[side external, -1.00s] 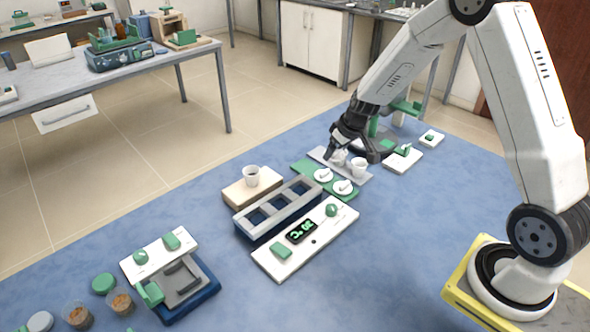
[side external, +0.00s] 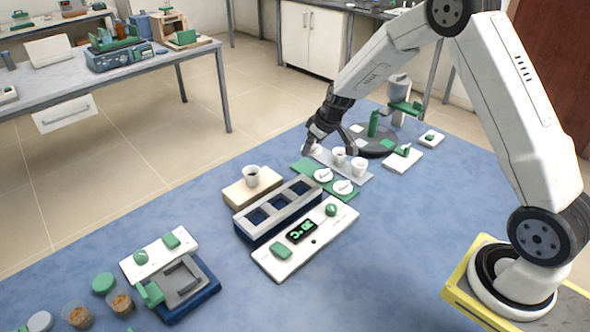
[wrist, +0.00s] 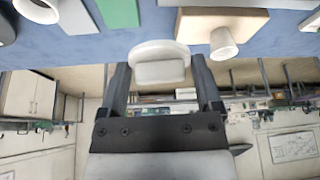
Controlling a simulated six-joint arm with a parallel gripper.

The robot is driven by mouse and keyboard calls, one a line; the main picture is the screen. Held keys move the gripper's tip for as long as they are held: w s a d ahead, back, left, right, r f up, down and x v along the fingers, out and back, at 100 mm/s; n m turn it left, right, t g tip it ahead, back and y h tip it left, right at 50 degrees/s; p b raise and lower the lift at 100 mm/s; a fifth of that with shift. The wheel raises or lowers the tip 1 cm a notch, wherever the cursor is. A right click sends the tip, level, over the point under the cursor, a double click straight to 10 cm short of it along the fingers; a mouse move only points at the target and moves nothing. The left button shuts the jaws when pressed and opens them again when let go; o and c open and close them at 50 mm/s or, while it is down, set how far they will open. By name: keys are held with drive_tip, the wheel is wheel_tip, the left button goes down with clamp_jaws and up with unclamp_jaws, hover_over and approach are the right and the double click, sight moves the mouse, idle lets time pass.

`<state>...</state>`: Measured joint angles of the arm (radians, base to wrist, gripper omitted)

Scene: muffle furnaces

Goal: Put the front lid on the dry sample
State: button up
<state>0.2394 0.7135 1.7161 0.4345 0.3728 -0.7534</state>
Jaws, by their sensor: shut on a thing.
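My gripper (side external: 311,149) is shut on a small white lid (wrist: 159,62). In the wrist view its knob sits between the fingers, with the round disc beyond. In the side view the gripper hangs by the far end of the grey tray (side external: 357,178), and the lid shows only as a small white patch. Two more white lids (side external: 323,175) lie on the green mat (side external: 304,166). Two white crucibles (side external: 359,167) stand upright on the grey tray. A third crucible (side external: 252,176) stands on a tan block (side external: 236,194). I cannot tell which holds the dry sample.
A grey block with several square wells (side external: 262,225) stands by the tan block. A white panel with a green display (side external: 270,262) lies in front. A dark round stand with a green post (side external: 374,125) is behind my gripper. The right of the blue table (side external: 400,240) is clear.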

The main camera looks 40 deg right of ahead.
drive_tip(key=w+a+n, duration=0.1)
drive_tip(key=w+a, duration=0.2)
drive_tip(key=a, duration=0.1)
drive_tip(key=w+a+r+n+y, duration=0.1)
drive_tip(key=w+a+n, duration=0.1)
drive_tip(key=w+a, duration=0.2)
drive_tip(key=w+a+n, duration=0.1)
drive_tip(key=w+a, duration=0.3)
drive_tip(key=shift+w+a+r+g+y, duration=0.1)
drive_tip(key=shift+a+r+g+y, duration=0.2)
drive_tip(key=shift+a, duration=0.1)
drive_tip(key=shift+f, duration=0.2)
drive_tip(key=shift+f, duration=2.7)
drive_tip(key=shift+f, duration=1)
drive_tip(key=o, duration=1)
drive_tip(key=shift+r, duration=0.2)
